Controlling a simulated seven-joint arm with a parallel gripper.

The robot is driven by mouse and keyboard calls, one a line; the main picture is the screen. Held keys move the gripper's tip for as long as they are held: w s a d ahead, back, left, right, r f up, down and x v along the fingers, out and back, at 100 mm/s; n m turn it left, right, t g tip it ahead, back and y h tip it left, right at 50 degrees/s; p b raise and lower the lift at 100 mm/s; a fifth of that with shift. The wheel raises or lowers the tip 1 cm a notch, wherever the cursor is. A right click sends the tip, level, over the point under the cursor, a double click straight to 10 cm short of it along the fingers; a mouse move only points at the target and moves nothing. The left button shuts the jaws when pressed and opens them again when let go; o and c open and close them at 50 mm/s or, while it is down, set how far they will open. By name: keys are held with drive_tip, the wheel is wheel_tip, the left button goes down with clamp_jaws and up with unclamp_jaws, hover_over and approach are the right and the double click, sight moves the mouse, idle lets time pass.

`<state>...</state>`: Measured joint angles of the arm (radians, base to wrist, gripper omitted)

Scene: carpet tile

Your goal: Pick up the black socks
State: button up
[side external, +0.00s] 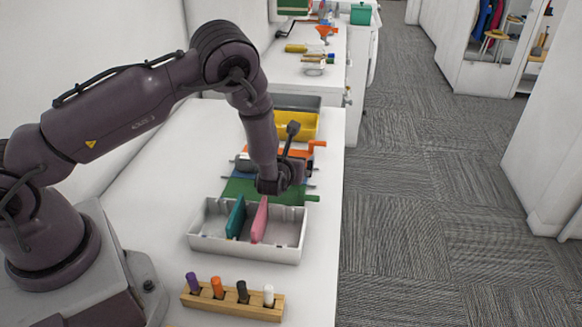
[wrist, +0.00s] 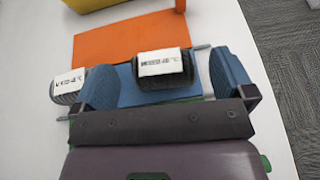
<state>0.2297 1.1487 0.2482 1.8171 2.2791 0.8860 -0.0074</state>
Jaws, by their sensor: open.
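A black roll with a white printed label, seemingly the black socks (wrist: 180,82), lies on a blue mat (wrist: 127,83) in the wrist view. My gripper (wrist: 163,66) is open, with one blue finger pad to the left of this roll and one to the right. The roll shows between the pads, and a gap is visible on each side. I cannot tell how far above the mat the fingertips are. In the side external view my gripper (side external: 296,174) is low over the mats and hides the black roll.
A dark grey labelled roll (wrist: 67,97) lies just left of the left finger. An orange mat (wrist: 120,38) and a yellow bin (side external: 298,126) lie beyond. A grey divided tray (side external: 210,238) and a wooden marker holder (side external: 232,304) stand nearer. The table edge is at right.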

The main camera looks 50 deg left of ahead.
drive_tip(key=x, duration=0.4)
drive_tip(key=shift+s+f, duration=0.1)
drive_tip(key=shift+f, duration=0.1)
drive_tip(key=c, duration=0.9)
drive_tip(key=shift+r, duration=0.15)
